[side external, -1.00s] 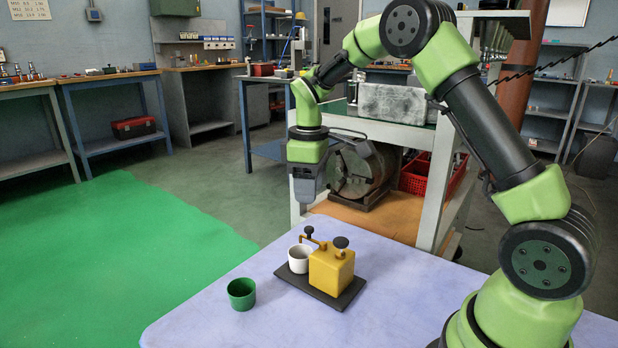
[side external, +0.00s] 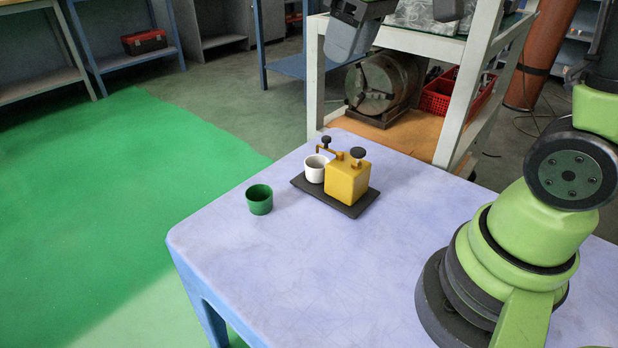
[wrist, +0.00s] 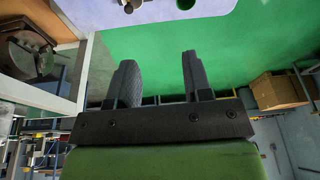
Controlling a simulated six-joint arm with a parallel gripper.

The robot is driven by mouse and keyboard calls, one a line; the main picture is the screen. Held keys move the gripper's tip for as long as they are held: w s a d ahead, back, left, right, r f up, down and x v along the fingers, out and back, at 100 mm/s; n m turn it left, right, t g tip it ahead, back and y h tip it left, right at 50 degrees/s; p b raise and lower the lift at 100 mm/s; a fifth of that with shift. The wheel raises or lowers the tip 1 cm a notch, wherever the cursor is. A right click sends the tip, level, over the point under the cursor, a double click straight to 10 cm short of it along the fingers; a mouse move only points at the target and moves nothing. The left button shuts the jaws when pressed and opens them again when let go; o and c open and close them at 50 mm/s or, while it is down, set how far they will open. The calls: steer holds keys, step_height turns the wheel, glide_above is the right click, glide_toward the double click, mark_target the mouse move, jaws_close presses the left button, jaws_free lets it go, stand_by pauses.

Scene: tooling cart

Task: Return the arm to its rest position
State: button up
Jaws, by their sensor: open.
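My gripper (wrist: 158,72) is open in the wrist view, its two dark fingers apart with nothing between them. In the side external view only the grey gripper body (side external: 349,38) shows at the top edge, high beyond the table; most of the arm above it is cut off. It is well clear of the things on the table.
The lilac table (side external: 290,265) carries a green cup (side external: 259,200) and a yellow box (side external: 346,184) with black knobs on a dark plate (side external: 352,208). A white cup (side external: 315,168) stands on that plate beside the box. A shelf cart (side external: 455,108) stands behind.

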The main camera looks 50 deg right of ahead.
steer(key=s+a+r+m+t+y, duration=0.1)
steer(key=s+a+m+t, duration=0.3)
steer(key=s, duration=0.9)
steer(key=shift+a+m, duration=0.5)
